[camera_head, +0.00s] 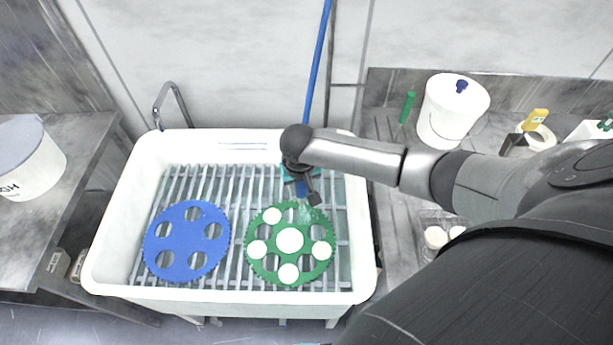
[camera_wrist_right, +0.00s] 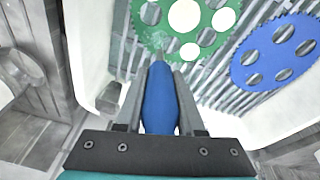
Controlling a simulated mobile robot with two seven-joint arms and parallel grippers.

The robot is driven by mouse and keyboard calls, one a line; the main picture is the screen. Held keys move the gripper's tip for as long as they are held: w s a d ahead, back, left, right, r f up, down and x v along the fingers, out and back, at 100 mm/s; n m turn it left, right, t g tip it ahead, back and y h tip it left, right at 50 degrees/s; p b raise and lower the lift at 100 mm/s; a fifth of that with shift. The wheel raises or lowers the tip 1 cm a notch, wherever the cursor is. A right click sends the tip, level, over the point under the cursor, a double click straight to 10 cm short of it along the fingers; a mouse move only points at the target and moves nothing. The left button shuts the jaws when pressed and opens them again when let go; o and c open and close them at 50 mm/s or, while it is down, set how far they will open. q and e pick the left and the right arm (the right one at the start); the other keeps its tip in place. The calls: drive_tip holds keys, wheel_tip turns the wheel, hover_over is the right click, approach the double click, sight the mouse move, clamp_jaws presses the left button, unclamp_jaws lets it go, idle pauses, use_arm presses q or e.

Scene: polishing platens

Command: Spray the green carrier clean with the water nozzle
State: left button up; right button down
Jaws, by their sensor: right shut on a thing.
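The green carrier (camera_head: 258,264), a toothed disc with holes and white round pieces on it, lies flat on the slatted rack in the white basin. It also shows at the top of the right wrist view (camera_wrist_right: 206,38). My right gripper (camera_head: 308,190) is above the carrier's far edge, apart from it. It is shut on the blue water nozzle (camera_wrist_right: 160,98), whose tip points at the carrier. Pale spray shows at the carrier's far rim in the head view. The arm hides part of the nozzle there. My left gripper is not in view.
A blue toothed carrier (camera_head: 187,262) lies left of the green one on the rack. The white basin (camera_head: 110,240) has raised walls and a tap (camera_head: 172,104) at the back left. A blue hose (camera_head: 318,60) hangs behind. A white bucket (camera_head: 440,125) stands on the right bench.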

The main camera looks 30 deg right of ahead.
drive_tip(key=s+a+p, duration=0.2)
drive_tip(key=a+p, duration=0.1)
drive_tip(key=a, duration=0.3)
drive_tip(key=shift+s, duration=0.25)
idle(0.8)
drive_tip(key=w+a, duration=0.2)
drive_tip(key=a, duration=0.8)
drive_tip(key=shift+w+b, duration=0.25)
drive_tip(key=shift+b, duration=0.2)
drive_tip(key=shift+s, duration=0.1)
idle(0.7)
